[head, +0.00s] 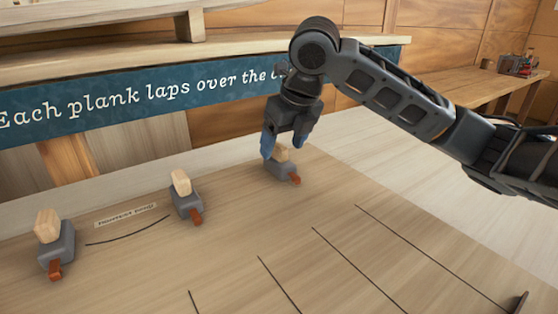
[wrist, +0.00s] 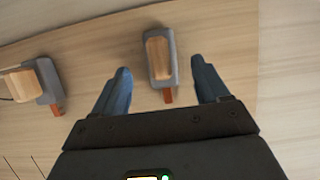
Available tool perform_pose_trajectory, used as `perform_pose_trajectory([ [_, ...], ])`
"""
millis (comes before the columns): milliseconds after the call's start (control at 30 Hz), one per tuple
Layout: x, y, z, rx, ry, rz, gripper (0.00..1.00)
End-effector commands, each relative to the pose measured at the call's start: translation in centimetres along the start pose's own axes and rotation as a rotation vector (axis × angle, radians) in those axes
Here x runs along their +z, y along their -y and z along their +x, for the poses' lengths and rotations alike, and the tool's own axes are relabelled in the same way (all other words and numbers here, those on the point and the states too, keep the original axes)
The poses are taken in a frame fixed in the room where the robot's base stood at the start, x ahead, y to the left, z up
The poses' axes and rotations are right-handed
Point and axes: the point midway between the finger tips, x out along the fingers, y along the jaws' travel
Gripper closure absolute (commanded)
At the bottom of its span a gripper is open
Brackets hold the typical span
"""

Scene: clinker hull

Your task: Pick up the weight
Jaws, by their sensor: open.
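Three similar weights stand on the wooden table, each a grey body with a pale wooden block on top and an orange-brown tab at the front. In the head view they are the left weight (head: 56,245), the middle weight (head: 186,197) and the right weight (head: 283,172). My gripper (head: 284,150) is open above the right weight, its blue fingers around the wooden block and partly hiding it. In the wrist view the right weight (wrist: 160,58) lies between and beyond the fingertips (wrist: 160,70), apart from both. Another weight (wrist: 40,82) shows at the left there.
The tabletop (head: 240,225) has thin dark lines and a small paper label (head: 125,214) between the left and middle weights. A blue lettered banner (head: 130,98) and plank wall stand behind. A bench with a red item (head: 517,66) is at the far right.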

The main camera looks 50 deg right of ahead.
Motion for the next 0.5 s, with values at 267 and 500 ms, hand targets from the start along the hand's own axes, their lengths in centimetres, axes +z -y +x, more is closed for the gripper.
perform_pose_trajectory([
  [267, 0.3, 0.2, 3.8, 0.001, -0.002, 0.002, 0.26],
  [500, 0.4, 0.2, 4.1, -0.001, 0.000, 0.001, 0.26],
])
